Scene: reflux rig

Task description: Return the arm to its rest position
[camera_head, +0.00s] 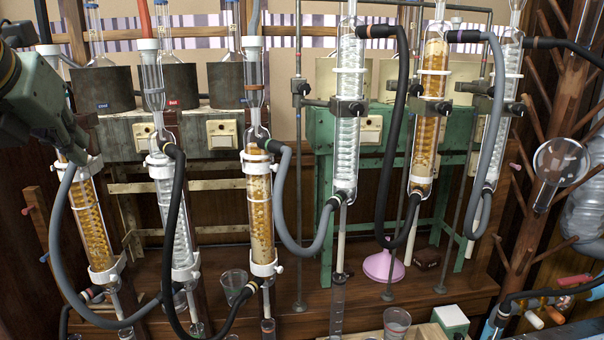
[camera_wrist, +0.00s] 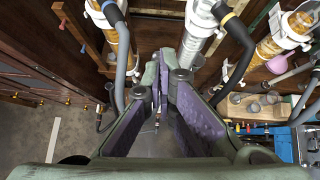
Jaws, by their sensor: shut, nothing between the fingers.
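That amber condenser also shows in the wrist view (camera_wrist: 117,40), beyond and left of the fingers. A clear coiled condenser (camera_wrist: 194,42) stands beyond and right of the fingers.
More glass condensers (camera_head: 260,205) (camera_head: 347,120) stand across the rig, joined by looping grey hoses (camera_head: 318,240) and black hoses (camera_head: 392,120). Wooden peg racks (camera_head: 545,130) stand at the right. Beakers (camera_head: 233,285) and a pink funnel (camera_head: 384,268) are on the bench. Open floor (camera_wrist: 50,135) shows at lower left.

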